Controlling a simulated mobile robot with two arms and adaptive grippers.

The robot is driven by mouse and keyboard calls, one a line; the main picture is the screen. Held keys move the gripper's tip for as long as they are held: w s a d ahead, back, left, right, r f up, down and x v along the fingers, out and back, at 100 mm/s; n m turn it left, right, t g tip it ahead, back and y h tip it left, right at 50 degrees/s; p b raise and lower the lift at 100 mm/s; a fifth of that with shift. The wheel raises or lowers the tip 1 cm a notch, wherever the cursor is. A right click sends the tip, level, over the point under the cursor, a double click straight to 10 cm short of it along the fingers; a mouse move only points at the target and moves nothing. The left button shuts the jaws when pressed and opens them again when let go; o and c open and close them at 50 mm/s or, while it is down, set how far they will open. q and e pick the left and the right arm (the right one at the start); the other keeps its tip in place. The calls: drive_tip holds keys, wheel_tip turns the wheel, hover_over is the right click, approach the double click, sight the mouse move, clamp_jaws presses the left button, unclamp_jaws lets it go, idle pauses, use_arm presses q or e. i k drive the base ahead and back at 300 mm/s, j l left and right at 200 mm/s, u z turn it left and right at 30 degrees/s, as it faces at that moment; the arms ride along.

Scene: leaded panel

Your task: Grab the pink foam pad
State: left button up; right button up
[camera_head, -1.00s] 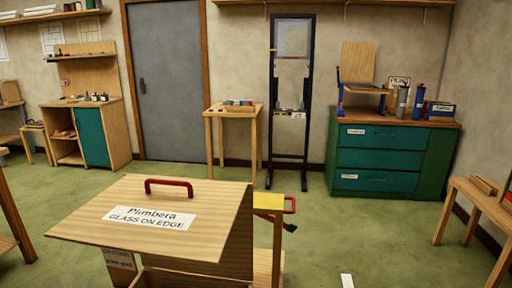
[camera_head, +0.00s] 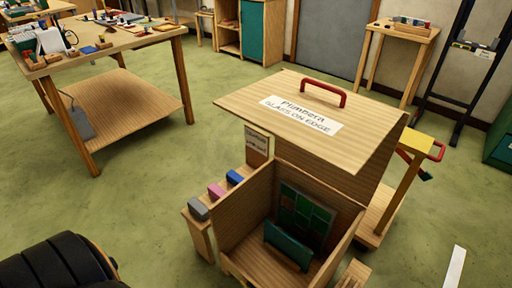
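The pink foam pad (camera_head: 216,190) sits on a narrow wooden ledge on the left side of the wooden crate. It lies between a grey pad (camera_head: 198,209) and a blue pad (camera_head: 235,177), in a row with them. Neither of my grippers is in view, and nothing touches the pink pad. A dark rounded black part, probably mine, shows at the lower left corner.
The open wooden crate (camera_head: 252,222) holds a leaded glass panel (camera_head: 305,212) and a green piece. Its labelled lid (camera_head: 360,133) with a red handle stands raised above. A cluttered workbench (camera_head: 125,42) stands at upper left. The green floor (camera_head: 140,215) between them is clear.

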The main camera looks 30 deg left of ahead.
sight(215, 191)
drive_tip(key=u, duration=1.45)
